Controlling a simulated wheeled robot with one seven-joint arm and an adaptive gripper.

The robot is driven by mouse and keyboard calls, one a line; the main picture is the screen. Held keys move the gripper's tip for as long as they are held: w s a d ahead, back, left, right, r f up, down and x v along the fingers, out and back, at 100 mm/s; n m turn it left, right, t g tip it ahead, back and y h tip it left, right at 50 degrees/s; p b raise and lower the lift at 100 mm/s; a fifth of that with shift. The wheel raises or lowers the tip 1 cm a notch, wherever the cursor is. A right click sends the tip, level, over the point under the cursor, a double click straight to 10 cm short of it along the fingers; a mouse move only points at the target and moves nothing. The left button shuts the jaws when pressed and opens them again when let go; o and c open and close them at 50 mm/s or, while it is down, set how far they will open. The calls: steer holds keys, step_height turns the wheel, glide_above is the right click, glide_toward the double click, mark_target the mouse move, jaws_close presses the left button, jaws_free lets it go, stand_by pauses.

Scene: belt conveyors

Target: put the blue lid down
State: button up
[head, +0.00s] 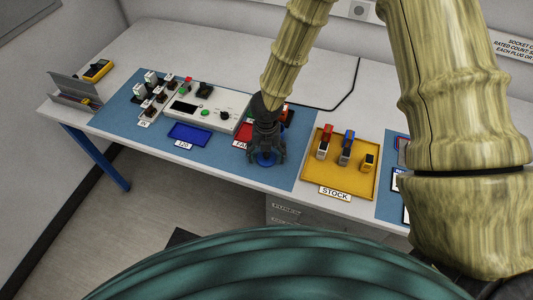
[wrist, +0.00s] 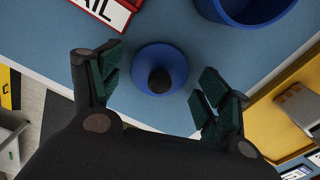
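The blue lid (wrist: 148,60) is round with a dark knob (wrist: 159,80) at its middle. It appears to lie flat on the blue mat, near the mat's front edge. My gripper (wrist: 157,84) is open above it, one finger on each side. Both fingers are clear of the knob and the lid. In the head view, my gripper (head: 265,152) points down over the mat, and a bit of the blue lid (head: 265,160) shows beneath it.
A blue round container (wrist: 243,12) stands behind the lid at the right. The red FAIL tray (wrist: 108,12) is at upper left. The yellow STOCK tray (head: 340,188) with several parts lies to the right. A blue tray (head: 190,133) and a control box (head: 208,108) are at left.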

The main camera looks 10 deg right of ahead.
mark_target(266, 154)
steer(key=shift+r, duration=0.1)
step_height(266, 154, up, 12)
steer(key=b, duration=0.1)
steer(key=shift+b, duration=0.3)
stand_by(0.6)
steer(key=shift+r, duration=0.15)
